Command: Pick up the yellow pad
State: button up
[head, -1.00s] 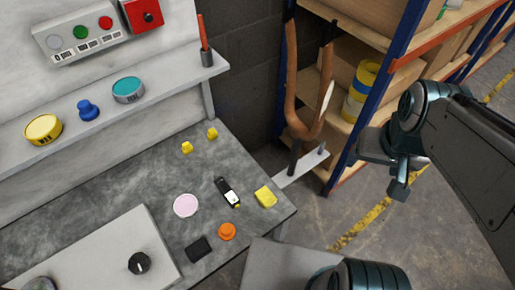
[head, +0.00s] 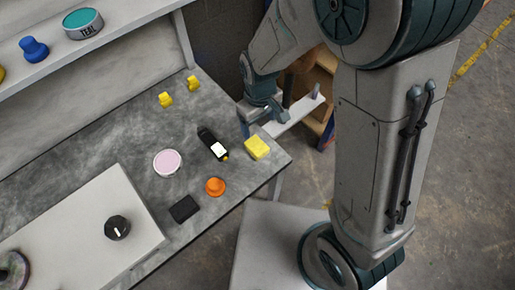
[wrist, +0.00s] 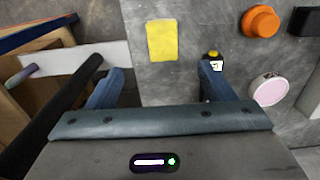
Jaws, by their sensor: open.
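The yellow pad (head: 257,147) is a small flat block lying on the grey bench top near its right corner. In the wrist view the pad (wrist: 162,40) lies beyond the fingertips, roughly between their lines. My gripper (head: 257,121) is just behind the pad, above the bench's right edge. The wrist view shows my gripper (wrist: 160,80) open, its two fingers apart with nothing between them. A black device with a white label (head: 213,144) lies left of the pad, and its end (wrist: 213,62) is partly hidden by the right finger.
An orange knob-like piece (head: 215,187), a pale pink disc (head: 167,163) and a black block (head: 184,209) lie left of the pad. Two small yellow pieces (head: 166,100) (head: 194,83) sit farther back. A white bracket (head: 296,118) juts out beside the bench's right edge.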

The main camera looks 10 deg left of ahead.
jog(key=b, duration=0.2)
send_over(257, 145)
jog(key=f, duration=0.8)
jog(key=shift+s+d+f, duration=0.15)
jog(key=shift+d+f, duration=0.1)
jog(key=shift+f, duration=0.1)
jog(key=shift+a+f+b, duration=0.15)
jog(key=shift+f, duration=1.2)
jog(key=shift+a+f+b, duration=0.15)
jog(key=shift+f, duration=1.15)
jog(key=c, duration=1)
